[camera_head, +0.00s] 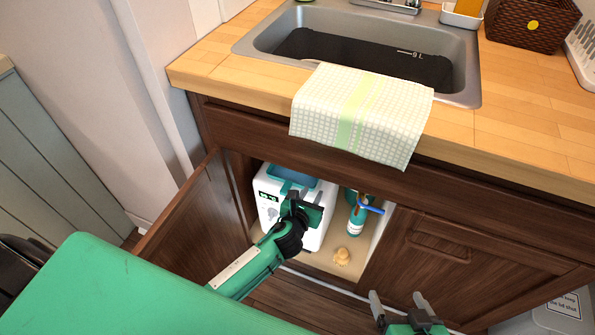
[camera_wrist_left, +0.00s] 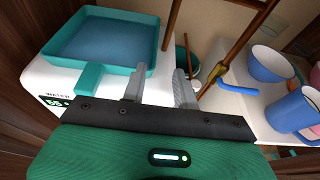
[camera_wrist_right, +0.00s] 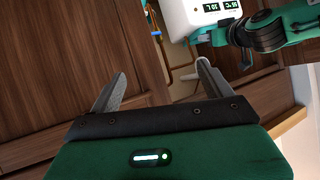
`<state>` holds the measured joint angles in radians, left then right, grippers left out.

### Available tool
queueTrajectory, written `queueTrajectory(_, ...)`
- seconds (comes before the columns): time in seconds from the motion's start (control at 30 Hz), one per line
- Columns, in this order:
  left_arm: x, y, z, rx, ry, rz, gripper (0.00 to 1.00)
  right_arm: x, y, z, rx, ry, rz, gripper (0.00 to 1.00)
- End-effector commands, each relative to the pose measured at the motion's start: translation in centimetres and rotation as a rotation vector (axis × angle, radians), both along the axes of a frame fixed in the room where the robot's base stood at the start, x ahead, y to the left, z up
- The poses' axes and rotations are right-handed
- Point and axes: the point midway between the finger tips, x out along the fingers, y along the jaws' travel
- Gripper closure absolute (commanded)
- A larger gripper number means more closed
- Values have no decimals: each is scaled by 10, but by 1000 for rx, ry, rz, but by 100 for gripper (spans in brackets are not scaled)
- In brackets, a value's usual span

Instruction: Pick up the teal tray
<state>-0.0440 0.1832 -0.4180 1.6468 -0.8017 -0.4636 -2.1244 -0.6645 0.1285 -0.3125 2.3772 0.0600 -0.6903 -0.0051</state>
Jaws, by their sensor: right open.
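The teal tray (camera_wrist_left: 105,42) is a shallow square tray with a small tab (camera_wrist_left: 89,78) on its near edge. It sits on top of a white appliance (camera_wrist_left: 50,84) with a digital display. In the head view, part of the tray (camera_head: 288,176) shows inside the open cabinet under the sink. My left gripper (camera_wrist_left: 158,88) is open, at the tray's near right corner, to the right of the tab. Nothing shows between its fingers; whether one touches the tray I cannot tell. My right gripper (camera_wrist_right: 158,84) is open and empty, low in front of the closed cabinet door.
The open cabinet door (camera_head: 197,215) stands left of my left arm. Beside the appliance are a teal bottle (camera_head: 356,221) and a tan lump (camera_head: 342,257). Blue cups (camera_wrist_left: 271,61) show at the right. A towel (camera_head: 362,112) hangs over the counter edge above the opening.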

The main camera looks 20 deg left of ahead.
Motion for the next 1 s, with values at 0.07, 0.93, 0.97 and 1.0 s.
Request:
queueTrajectory(0.07, 8, 0, -4, -1, 0, 0, 70, 1, 6, -3, 25, -39, 3, 18)
queueTrajectory(0.93, 52, 2, -16, -2, 0, 1, 70, 30, 21, 51, 204, -476, -35, 18)
queueTrajectory(0.97, 54, 2, -16, -1, 0, 0, 70, 33, 20, 57, 211, -506, -40, 18)
queueTrajectory(1.0, 56, 3, -17, -1, 0, 0, 70, 36, 18, 65, 219, -547, -46, 18)
